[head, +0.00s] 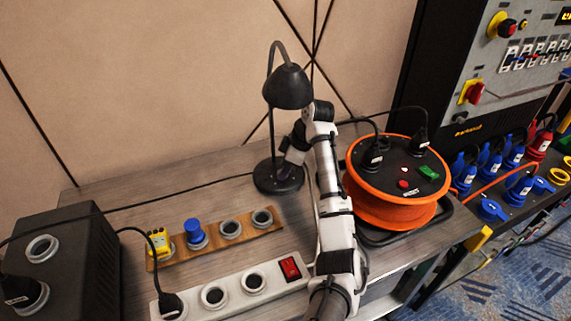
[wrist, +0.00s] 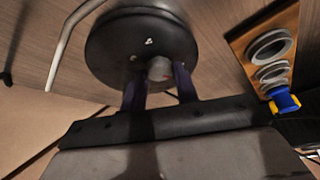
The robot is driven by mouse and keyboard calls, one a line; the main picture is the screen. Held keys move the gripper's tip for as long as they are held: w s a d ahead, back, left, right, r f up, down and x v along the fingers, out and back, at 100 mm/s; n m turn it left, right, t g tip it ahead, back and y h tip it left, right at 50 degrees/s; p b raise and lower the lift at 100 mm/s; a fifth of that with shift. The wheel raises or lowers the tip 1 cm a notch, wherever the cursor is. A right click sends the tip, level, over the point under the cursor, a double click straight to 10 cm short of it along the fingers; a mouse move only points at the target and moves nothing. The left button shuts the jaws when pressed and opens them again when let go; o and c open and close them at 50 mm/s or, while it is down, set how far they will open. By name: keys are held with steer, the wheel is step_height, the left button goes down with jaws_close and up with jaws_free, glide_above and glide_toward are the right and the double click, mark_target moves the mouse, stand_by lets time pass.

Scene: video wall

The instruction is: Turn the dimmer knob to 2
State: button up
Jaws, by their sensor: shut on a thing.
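The black desk lamp (head: 287,87) stands on the wooden bench, with its round base (head: 265,184) flat on the top. In the wrist view the base (wrist: 115,45) is a dark disc with a small white mark on it. The dimmer knob (wrist: 159,67) is a small grey round knob near the base's edge. My gripper (wrist: 159,80) is shut on the knob, one dark finger on each side. In the head view my gripper (head: 287,165) is at the base's right side, and the knob is hidden. I cannot read the knob's setting.
A white power strip (head: 232,290) with a red switch and a wooden socket board (head: 216,238) with a blue plug lie front left. An orange cable reel (head: 392,212) stands close to the right of my arm. A black speaker-like box (head: 75,262) is far left.

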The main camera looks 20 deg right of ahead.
steer(key=m+p, duration=0.1)
steer(key=m, duration=0.1)
steer(key=m+t+h+p, duration=0.1)
steer(key=m+p, duration=0.1)
steer(key=m, duration=0.1)
steer(key=shift+s+a+r+m+t+h, duration=0.1)
steer(key=shift+s+a+m+t+h, duration=0.1)
steer(key=shift+a+m+t+h, duration=0.1)
steer(key=m+h+p, duration=0.1)
steer(key=m+p, duration=0.1)
steer(key=m+h+p, duration=0.1)
steer(key=m+p, duration=0.1)
steer(key=m, duration=0.1)
steer(key=shift+a+t, duration=0.15)
steer(key=shift+t, duration=0.15)
steer(key=m+p, duration=0.1)
steer(key=m, duration=0.1)
steer(key=m+h+p, duration=0.1)
steer(key=m+p, duration=0.1)
steer(key=shift+a+m+h, duration=0.15)
steer(key=shift+m+h, duration=0.15)
steer(key=shift+m, duration=0.1)
steer(key=shift+w+a+m+g+h+p, duration=0.1)
steer(key=shift+m+g+h+p, duration=0.25)
steer(key=shift+m, duration=0.8)
steer(key=shift+m+g+h+p, duration=0.2)
steer(key=shift+m+h, duration=0.25)
steer(key=shift+m, duration=0.7)
steer(key=o, duration=1)
